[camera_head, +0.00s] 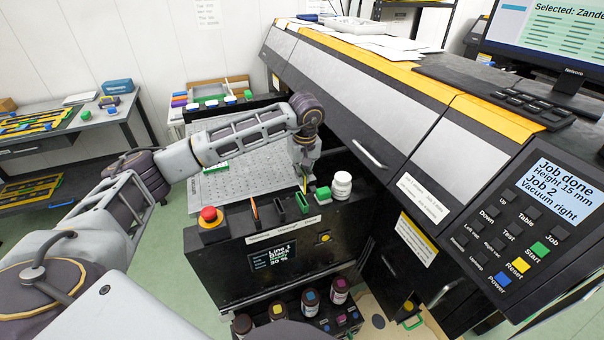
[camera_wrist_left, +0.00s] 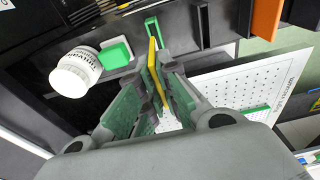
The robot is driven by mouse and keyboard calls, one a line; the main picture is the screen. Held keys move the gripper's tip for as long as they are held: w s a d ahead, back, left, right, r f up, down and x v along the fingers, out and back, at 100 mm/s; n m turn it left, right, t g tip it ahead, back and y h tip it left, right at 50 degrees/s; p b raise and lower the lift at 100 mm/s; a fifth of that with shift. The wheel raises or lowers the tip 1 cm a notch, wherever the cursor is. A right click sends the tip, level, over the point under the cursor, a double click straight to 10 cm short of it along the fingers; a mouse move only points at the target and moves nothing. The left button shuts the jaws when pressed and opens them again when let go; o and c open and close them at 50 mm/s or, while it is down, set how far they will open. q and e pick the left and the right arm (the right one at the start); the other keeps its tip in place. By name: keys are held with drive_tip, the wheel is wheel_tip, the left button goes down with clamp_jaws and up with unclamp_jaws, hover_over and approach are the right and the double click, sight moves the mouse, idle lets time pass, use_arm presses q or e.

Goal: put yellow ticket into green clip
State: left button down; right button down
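The yellow ticket (camera_wrist_left: 154,62) is a thin strip held upright between the fingers of my left gripper (camera_wrist_left: 158,85). In the head view, my left gripper (camera_head: 305,176) is above the row of holders on the black machine's front ledge. The green clip (camera_wrist_left: 152,25) is a narrow slotted holder just past the ticket's far end. In the head view, the green clip (camera_head: 302,203) is directly below the ticket (camera_head: 306,186). The ticket's tip overlaps the clip's near end in the wrist view; I cannot tell whether it is inside. My right gripper is not in view.
A green block (camera_head: 323,194) and a white bottle (camera_head: 342,185) stand right beside the clip. An orange strip (camera_head: 255,209) and a red button (camera_head: 209,216) are to its left. A perforated plate (camera_head: 236,179) lies behind, and the printer cover (camera_head: 369,130) is to the right.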

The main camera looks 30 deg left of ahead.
sight(302, 189)
use_arm(q)
drive_tip(key=shift+f+b, duration=0.55)
drive_tip(key=shift+f, duration=1.3)
drive_tip(key=shift+f+b, duration=0.2)
drive_tip(key=shift+b, duration=0.3)
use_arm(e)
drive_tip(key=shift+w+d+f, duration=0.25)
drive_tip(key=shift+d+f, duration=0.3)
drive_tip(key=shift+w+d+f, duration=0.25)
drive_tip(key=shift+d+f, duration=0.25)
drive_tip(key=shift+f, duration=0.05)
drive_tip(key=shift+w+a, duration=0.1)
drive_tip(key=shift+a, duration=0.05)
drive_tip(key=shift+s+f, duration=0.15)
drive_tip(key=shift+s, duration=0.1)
use_arm(q)
drive_tip(key=shift+f+b, duration=0.6)
drive_tip(key=shift+b, duration=0.05)
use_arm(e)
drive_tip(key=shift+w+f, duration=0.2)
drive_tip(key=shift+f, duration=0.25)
use_arm(q)
drive_tip(key=shift+f+b, duration=0.55)
drive_tip(key=shift+f, duration=0.15)
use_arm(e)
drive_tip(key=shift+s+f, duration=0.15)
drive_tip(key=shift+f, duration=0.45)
use_arm(q)
drive_tip(key=c, duration=1.6)
unclamp_jaws()
